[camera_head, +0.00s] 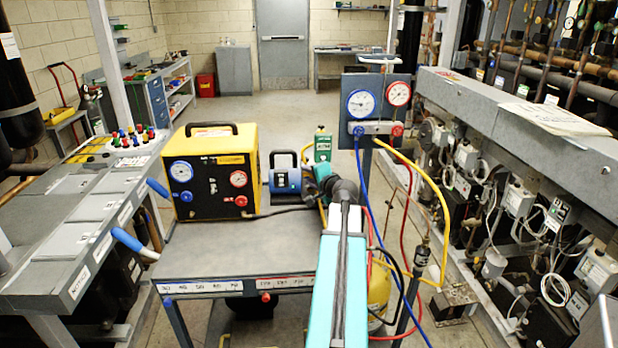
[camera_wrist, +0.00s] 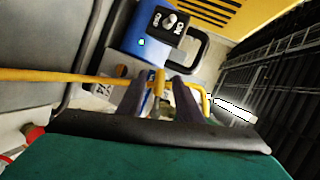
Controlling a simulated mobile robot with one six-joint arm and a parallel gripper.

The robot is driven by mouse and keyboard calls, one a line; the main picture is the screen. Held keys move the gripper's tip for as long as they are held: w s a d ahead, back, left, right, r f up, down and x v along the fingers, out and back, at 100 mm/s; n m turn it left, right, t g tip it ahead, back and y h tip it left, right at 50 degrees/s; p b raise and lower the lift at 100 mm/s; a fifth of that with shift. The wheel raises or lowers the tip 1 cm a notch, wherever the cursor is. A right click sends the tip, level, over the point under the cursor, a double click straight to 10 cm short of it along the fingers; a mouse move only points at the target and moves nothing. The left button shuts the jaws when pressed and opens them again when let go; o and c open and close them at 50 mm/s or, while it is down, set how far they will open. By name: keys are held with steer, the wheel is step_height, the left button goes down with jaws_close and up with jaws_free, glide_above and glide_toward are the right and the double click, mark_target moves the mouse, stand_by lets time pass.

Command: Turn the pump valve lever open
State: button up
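I cannot tell which piece is the lever. My gripper (camera_wrist: 156,88) has its two dark fingers apart, either side of the fitting; contact is unclear. My arm hides the fingers in the head view.
The yellow machine (camera_head: 214,172) with two gauges fills the cart's left side. A gauge panel (camera_head: 377,103) with blue, red and yellow hoses stands right of my arm. The floor behind is clear.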

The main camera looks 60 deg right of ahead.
steer(key=shift+s, duration=0.1)
steer(key=shift+s, duration=0.1)
steer(key=b+v, duration=0.4)
steer(key=v, duration=0.7)
steer(key=shift+b, duration=0.35)
steer(key=b, duration=0.3)
steer(key=shift+s+a+r, duration=0.1)
steer(key=shift+s+a, duration=0.05)
steer(key=shift+s, duration=0.15)
steer(key=b, duration=0.3)
steer(key=shift+s+a+r, duration=0.1)
steer(key=shift+s+a, duration=0.2)
steer(key=shift+s, duration=0.1)
steer(key=shift+s+a+r+b, duration=0.2)
steer(key=shift+s+b, duration=0.1)
steer(key=shift+b, duration=0.8)
